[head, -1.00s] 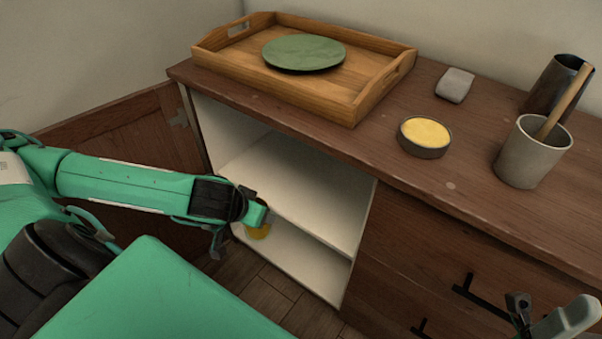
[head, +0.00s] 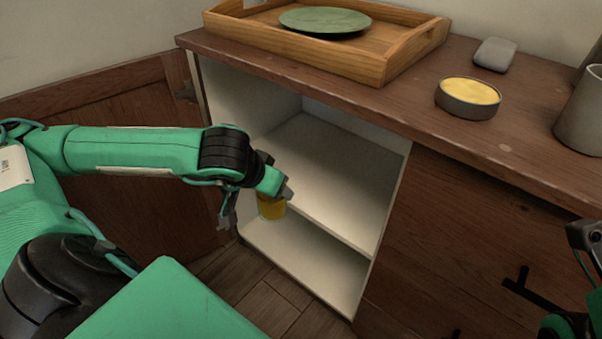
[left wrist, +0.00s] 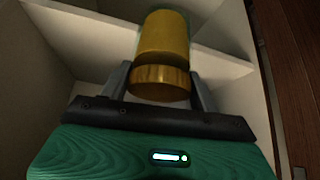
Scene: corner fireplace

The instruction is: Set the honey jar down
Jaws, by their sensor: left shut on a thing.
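The honey jar (head: 271,208) is amber with a gold lid, and most of its top is hidden by my left gripper in the head view. My left gripper (head: 270,192) is shut on it, at the front of the open cabinet. In the left wrist view the jar (left wrist: 164,38) sits between the two fingers of the gripper (left wrist: 162,88), its lid towards the camera. The cabinet's middle shelf (head: 330,190) is white and bare. Whether the jar touches any surface cannot be told. My right gripper (head: 585,280) is partly in view at the lower right edge, its fingertips unclear.
An open wooden door (head: 110,90) stands left of the cabinet. On the countertop are a wooden tray (head: 365,68) with a green plate (head: 325,20), a yellow-filled tin (head: 468,97), a grey block (head: 495,54) and a grey cup (head: 582,115). The lower compartment (head: 300,255) looks empty.

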